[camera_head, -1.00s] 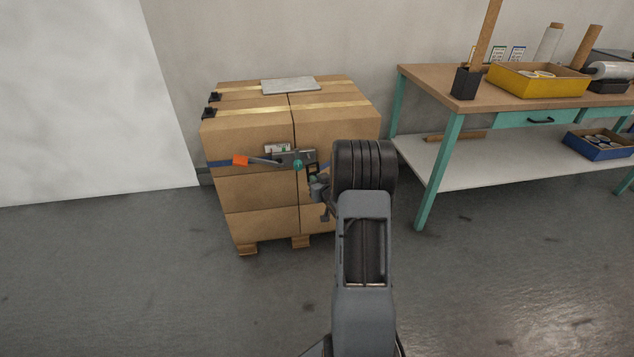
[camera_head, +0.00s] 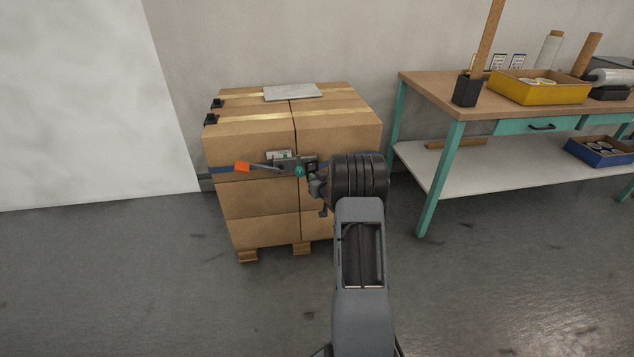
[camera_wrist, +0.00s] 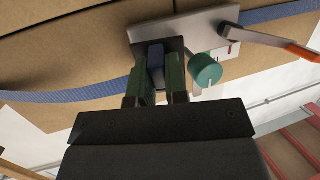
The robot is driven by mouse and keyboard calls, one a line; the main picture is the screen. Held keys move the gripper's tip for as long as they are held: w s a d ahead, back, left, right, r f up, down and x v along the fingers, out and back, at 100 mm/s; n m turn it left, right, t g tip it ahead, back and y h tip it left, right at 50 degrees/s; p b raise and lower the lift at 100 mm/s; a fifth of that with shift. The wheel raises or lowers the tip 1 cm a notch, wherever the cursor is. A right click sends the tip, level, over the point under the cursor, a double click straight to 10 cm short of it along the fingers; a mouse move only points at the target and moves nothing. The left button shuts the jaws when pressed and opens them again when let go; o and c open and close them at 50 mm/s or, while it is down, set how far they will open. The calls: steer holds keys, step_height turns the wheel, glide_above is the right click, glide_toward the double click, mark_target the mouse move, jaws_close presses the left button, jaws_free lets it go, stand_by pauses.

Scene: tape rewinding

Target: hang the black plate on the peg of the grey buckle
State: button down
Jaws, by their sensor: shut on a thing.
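The grey buckle (camera_head: 279,167) is on the front of the box stack, with a teal knob (camera_head: 299,171) and an orange-tipped lever (camera_head: 242,167). In the wrist view the buckle (camera_wrist: 180,30) lies just beyond my fingertips, with the teal knob right of them. The black plate (camera_head: 311,165) is at the buckle's right end, small and partly hidden by my gripper. My gripper (camera_head: 315,182) is shut on it; the fingers (camera_wrist: 157,68) also have blue strap between them in the wrist view. The peg is not distinguishable, and I cannot tell whether the plate touches it.
The cardboard boxes (camera_head: 250,202) stand on a wooden pallet, with a blue strap (camera_wrist: 85,94) across their front. A grey slab (camera_head: 293,92) lies on top. A workbench (camera_head: 430,85) with teal legs stands at right. The floor at left is clear.

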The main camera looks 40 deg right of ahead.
steer(key=shift+w+d, duration=0.3)
steer(key=shift+w, duration=0.3)
steer(key=shift+w+d, duration=0.25)
steer(key=shift+w, duration=0.35)
steer(key=shift+w+d+f+b, duration=0.3)
steer(key=shift+w+f+b, duration=0.1)
steer(key=shift+w+f, duration=0.15)
steer(key=c, duration=1.1)
jaws_free()
steer(key=shift+w, duration=0.1)
steer(key=shift+o, duration=0.2)
